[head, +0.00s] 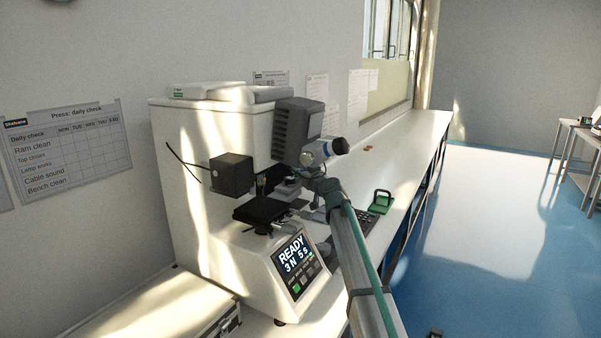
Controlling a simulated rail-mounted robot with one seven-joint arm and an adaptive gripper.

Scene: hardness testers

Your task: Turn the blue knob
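The hardness tester (188,150) is a large white machine on the bench. It has a dark grey head (297,128), a black stage (261,210) and a lit panel (295,262) reading "READY 3 N 5 s". A pale barrel with a blue band (325,150) and a dark cap sticks out right of the head. I cannot tell whether that band belongs to the blue knob; no other blue knob shows clearly. My arm rises from the lower right, and my gripper (318,184) is at its end, just below the barrel. Its fingers cannot be made out, nor any contact.
A green-and-black object (381,202) and a dark keypad (362,221) are on the white bench (405,150) behind my arm. A pale case (185,312) lies at the front left. The bench beyond is mostly clear. Open blue floor (490,240) is on the right.

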